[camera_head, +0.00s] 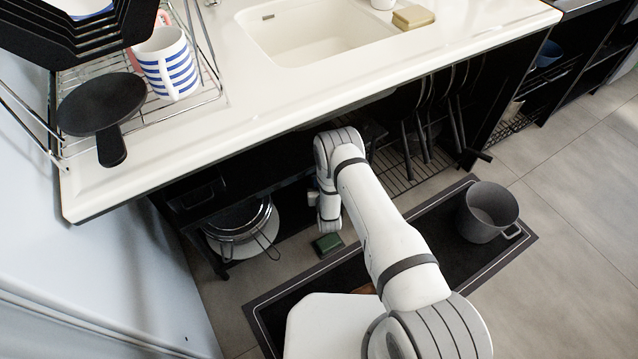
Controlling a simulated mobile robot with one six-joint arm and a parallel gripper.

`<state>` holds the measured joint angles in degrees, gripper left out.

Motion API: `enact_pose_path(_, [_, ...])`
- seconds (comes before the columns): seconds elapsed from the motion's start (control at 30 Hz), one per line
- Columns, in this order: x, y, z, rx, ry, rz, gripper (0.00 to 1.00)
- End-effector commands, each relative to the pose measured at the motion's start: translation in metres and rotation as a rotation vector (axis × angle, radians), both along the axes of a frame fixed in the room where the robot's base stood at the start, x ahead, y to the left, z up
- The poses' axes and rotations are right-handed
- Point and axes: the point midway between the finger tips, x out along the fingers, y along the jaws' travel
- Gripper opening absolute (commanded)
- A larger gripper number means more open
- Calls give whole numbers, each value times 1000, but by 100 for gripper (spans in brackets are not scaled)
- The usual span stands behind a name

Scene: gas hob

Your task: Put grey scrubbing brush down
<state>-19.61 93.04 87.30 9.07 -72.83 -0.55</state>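My arm reaches from the bottom right to the dark space under the white counter. Its wrist bends down there, beside the counter's front edge.
The counter (240,120) holds a sink (310,40), a yellowish sponge (413,17) and a dish rack (205,75) with a striped mug (168,65). Pots (238,220) stand on the left under it. A grey pot (487,212) stands on the mat (450,235). Floor at right is clear.

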Motion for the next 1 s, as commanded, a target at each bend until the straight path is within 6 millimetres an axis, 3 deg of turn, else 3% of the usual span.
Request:
enact_pose_path(0.33, [-2, 4, -3, -2, -2, 6, 0])
enact_pose_path(0.37, [-2, 4, -1, -2, -2, 6, 26])
enact_pose_path(0.6, [-3, 4, 0, -3, -3, 7, 45])
enact_pose_path(0.93, [-3, 5, 6, -2, -3, 8, 45])
enact_pose_path(1.0, [-11, 4, 8, -3, -2, 8, 45])
